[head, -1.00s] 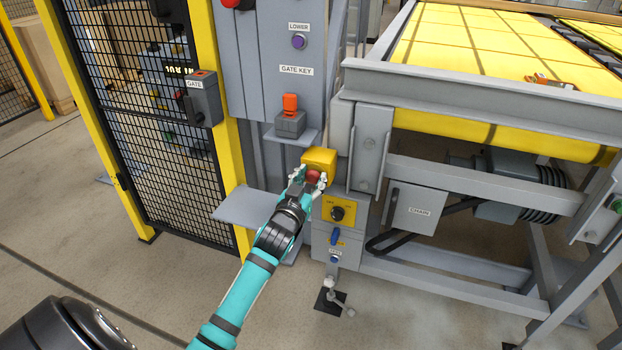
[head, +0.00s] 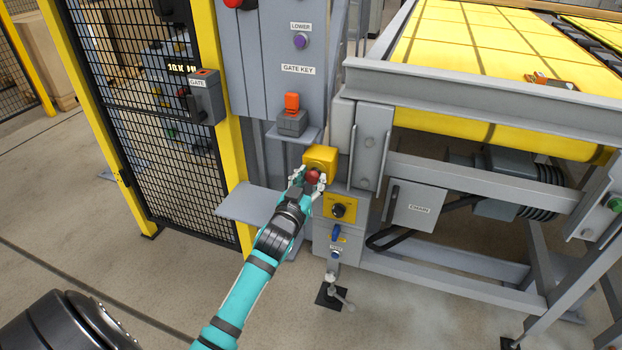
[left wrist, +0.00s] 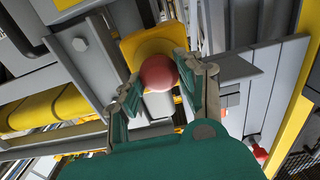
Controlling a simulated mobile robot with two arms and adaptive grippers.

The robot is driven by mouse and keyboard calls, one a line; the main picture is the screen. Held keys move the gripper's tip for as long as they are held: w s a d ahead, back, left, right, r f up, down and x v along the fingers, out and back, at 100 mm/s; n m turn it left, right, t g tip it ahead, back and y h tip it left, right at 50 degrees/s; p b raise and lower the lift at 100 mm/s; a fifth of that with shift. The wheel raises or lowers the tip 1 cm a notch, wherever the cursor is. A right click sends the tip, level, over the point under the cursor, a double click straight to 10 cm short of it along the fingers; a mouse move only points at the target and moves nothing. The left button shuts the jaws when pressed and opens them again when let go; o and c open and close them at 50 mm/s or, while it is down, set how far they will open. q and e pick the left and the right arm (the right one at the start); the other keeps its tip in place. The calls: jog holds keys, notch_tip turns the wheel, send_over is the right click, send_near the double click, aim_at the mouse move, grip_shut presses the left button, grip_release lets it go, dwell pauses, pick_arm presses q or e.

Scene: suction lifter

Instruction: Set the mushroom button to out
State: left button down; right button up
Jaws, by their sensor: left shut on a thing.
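The red mushroom button (head: 314,177) sits on the front of a yellow box (head: 321,156) on the grey post. In the left wrist view the round red head (left wrist: 159,73) shows between my fingers, with the yellow housing (left wrist: 150,45) behind it. My left gripper (head: 307,178) is at the button, its fingers closed on the sides of the red head. The fingers partly cover the button in the head view, and how far it stands out is hard to tell. My right gripper is not in view.
Below the button is a yellow panel with a black selector knob (head: 338,210). A grey shelf (head: 250,204) juts out left of my gripper. An orange gate key (head: 291,103) sits above, and a conveyor frame (head: 450,105) stands to the right.

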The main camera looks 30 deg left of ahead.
pick_arm(q)
jog(key=c, duration=0.9)
grip_release()
jog(key=shift+s, duration=0.1)
jog(key=shift+o, duration=0.2)
jog(key=shift+s, duration=0.1)
jog(key=v, duration=1.2)
jog(key=shift+f, duration=0.1)
